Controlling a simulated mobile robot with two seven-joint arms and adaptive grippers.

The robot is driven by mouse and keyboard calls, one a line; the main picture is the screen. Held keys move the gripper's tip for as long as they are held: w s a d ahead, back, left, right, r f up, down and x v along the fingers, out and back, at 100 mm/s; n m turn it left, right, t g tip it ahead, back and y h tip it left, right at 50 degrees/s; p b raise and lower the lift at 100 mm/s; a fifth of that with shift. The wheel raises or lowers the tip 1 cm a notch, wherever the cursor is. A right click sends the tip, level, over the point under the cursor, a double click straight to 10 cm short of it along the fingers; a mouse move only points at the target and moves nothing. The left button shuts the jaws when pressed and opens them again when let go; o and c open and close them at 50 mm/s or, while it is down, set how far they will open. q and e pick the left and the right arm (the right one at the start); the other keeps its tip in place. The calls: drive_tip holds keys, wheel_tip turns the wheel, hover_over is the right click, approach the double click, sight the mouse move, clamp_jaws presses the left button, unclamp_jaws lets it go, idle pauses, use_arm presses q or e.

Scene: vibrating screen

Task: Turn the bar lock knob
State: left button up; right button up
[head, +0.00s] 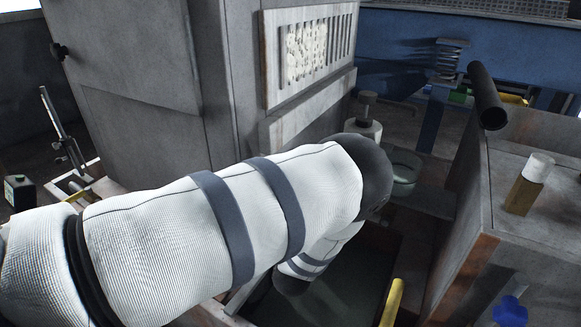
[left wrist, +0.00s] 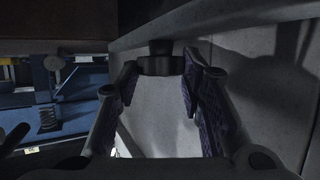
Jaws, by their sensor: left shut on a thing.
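In the left wrist view, a dark round knob (left wrist: 160,58) sticks out below a grey horizontal bar on a light grey panel. My left gripper (left wrist: 161,72) has its two padded fingers on either side of this knob and is shut on it. In the head view my white left arm comes in from the left and bends back down at the middle. My left gripper and the held knob are hidden there. My right gripper is in neither view.
A grey machine housing (head: 140,95) with another black knob (head: 58,50) stands behind my arm. At right, a grey box top (head: 545,205) carries a small bottle (head: 529,183), near a black bar end (head: 487,95). A white bottle (head: 364,128) and a glass jar (head: 405,172) stand beyond my elbow.

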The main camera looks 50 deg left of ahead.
use_arm(q)
drive_tip(key=shift+s+f+m+h, duration=0.1)
drive_tip(key=shift+m+h, duration=0.2)
drive_tip(key=o, duration=1.2)
drive_tip(key=shift+c, duration=0.2)
drive_tip(key=s+d+r, duration=0.2)
drive_tip(key=s+d, duration=0.9)
drive_tip(key=shift+s+d, duration=0.3)
drive_tip(key=shift+d, duration=0.1)
